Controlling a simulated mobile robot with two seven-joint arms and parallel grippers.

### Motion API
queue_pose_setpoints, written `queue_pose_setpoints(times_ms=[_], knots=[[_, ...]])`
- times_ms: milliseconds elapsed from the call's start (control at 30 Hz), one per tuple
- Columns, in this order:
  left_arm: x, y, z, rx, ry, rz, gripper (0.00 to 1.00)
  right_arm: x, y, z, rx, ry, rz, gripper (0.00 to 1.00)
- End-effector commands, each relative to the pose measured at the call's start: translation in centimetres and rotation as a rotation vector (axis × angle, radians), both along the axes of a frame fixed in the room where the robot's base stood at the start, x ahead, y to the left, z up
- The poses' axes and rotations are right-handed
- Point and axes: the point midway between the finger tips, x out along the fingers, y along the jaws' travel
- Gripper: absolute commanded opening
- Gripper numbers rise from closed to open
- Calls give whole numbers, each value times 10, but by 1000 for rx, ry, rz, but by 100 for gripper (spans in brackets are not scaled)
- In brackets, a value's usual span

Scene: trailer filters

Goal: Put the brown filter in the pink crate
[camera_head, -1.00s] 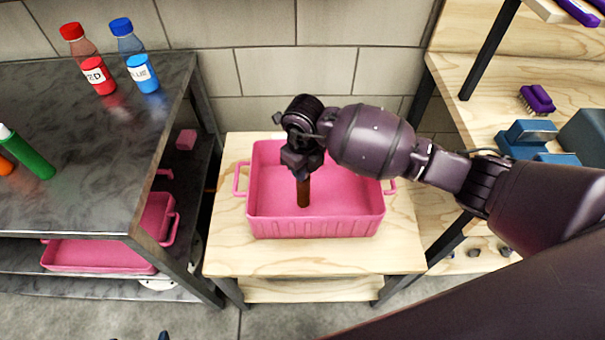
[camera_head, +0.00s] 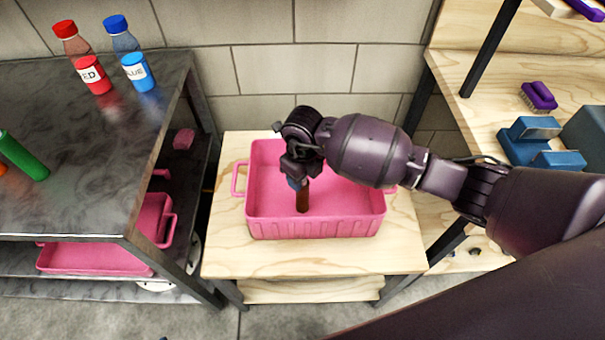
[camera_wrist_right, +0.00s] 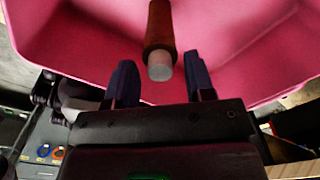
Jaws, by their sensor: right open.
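The brown filter (camera_head: 302,199) is upright inside the pink crate (camera_head: 335,228), below my right gripper (camera_head: 297,180). In the right wrist view the brown filter (camera_wrist_right: 160,30) shows its pale end cap toward the camera, just past the gap between the two dark blue fingers. The right gripper (camera_wrist_right: 161,72) is open, with a visible space on both sides of the filter. I cannot tell if the filter's lower end touches the crate floor. My left gripper is not clearly seen.
The crate stands on a light wooden table (camera_head: 240,255). A dark table (camera_head: 90,190) at left holds a red bottle (camera_head: 88,70), a blue bottle (camera_head: 135,70) and a green cylinder (camera_head: 22,155). Wooden shelves with a purple brush (camera_head: 538,96) stand at right.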

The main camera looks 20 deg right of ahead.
Motion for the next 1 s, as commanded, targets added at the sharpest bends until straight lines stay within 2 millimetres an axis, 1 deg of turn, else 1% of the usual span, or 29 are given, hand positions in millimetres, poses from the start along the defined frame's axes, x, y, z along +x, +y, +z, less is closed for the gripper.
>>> queue_pose_setpoints(times_ms=[133,233,367,500,700,833,1000], knots=[[1,0,1,0,-3,0,91,0,0,4,0,-1,0,49],[3,0,7,0,-12,0,91,1,0,16,-1,-5,0,49],[6,-1,16,-2,-28,0,91,2,0,41,-1,-9,1,49],[6,-2,23,-4,-35,3,91,2,0,69,-1,-11,1,49],[0,-2,23,-8,-23,11,91,1,0,102,0,-7,0,49],[1,-3,26,-10,-29,12,91,1,0,116,0,-4,0,49],[2,-3,28,-11,-33,11,91,0,0,123,-1,0,0,49]])
